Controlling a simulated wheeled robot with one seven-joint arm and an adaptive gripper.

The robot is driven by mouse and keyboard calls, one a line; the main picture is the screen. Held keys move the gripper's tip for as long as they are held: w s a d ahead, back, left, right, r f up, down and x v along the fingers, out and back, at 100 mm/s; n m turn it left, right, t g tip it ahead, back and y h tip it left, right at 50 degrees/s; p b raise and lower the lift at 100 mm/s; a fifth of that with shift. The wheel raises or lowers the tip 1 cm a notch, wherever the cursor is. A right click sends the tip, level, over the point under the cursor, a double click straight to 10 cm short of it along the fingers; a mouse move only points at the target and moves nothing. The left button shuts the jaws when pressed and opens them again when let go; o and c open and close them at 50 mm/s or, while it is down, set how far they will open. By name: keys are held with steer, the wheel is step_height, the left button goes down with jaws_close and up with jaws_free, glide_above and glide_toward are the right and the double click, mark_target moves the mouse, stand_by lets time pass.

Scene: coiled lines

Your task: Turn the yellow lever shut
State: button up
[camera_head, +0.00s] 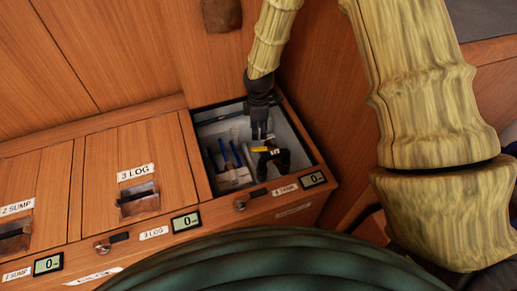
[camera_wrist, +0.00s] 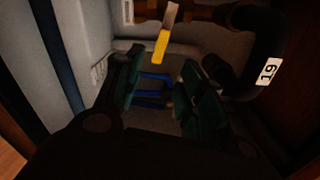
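The yellow lever (camera_head: 261,149) is inside the open grey-lined compartment on the right of the wooden cabinet. In the wrist view, the lever (camera_wrist: 161,45) hangs from a brownish horizontal pipe (camera_wrist: 200,13), its yellow end pointing down and slightly left. My gripper (camera_head: 263,134) reaches down into the compartment from above, close to the lever. In the wrist view my gripper (camera_wrist: 165,78) is open, its dark green-padded fingers apart with nothing held between them. The lever's yellow end shows just beyond the gap; I see no clear contact.
A black bent pipe (camera_wrist: 262,40) with a label "19" is right of the lever. Blue parts (camera_wrist: 153,88) show behind my fingers. The compartment walls (camera_head: 298,140) are close around my gripper. Closed lids, one marked "3 LOG" (camera_head: 136,172), lie to the left.

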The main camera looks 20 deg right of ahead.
mark_target(258, 149)
step_height(258, 149, down, 10)
steer(key=b, duration=0.4)
steer(key=shift+f, duration=0.15)
jaws_close()
